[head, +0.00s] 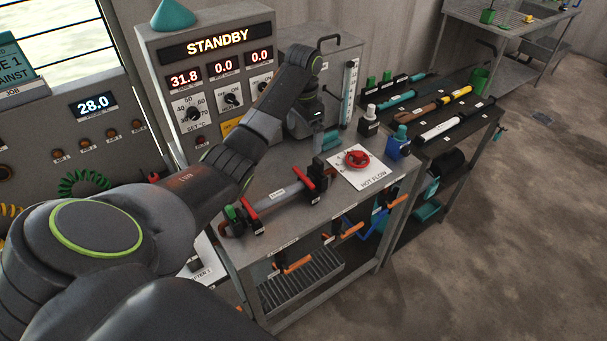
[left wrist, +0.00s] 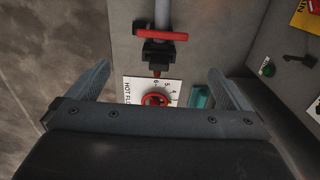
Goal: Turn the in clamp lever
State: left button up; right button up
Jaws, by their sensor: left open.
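A grey tube (head: 285,197) is held on the bench between two black clamps with red levers. One red lever (head: 304,180) is at the tube's end nearer the hot flow valve; the other (head: 248,213) is at the far left end. The labels are too small to tell which is the in clamp. My left gripper (head: 322,132) is open and empty above the bench, near the valve end. In the left wrist view its fingers (left wrist: 160,85) spread either side of the red valve knob, with the nearer red lever (left wrist: 161,35) beyond them, lying across the tube, apart from the fingers.
The red hot flow knob (head: 357,158) sits on a white plate (head: 375,178). A teal-capped blue bottle (head: 398,145) and a dark bottle (head: 369,120) stand beside it. The standby panel (head: 215,75) rises behind the bench. A tool rack (head: 450,120) is at right.

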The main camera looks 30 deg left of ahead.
pick_arm(q)
notch_tip(320, 180, down, 5)
jog(key=b, duration=0.2)
jog(key=p, duration=0.2)
send_over(303, 176)
notch_tip(303, 176, down, 4)
jog(key=shift+f, duration=0.25)
notch_tip(303, 176, down, 5)
jog(key=shift+d+f+p, duration=0.1)
jog(key=shift+f+p, duration=0.1)
jog(key=shift+p, duration=0.25)
jog(key=shift+f, duration=0.45)
pick_arm(e)
jog(key=shift+w+a, duration=0.3)
jog(key=shift+w, duration=0.05)
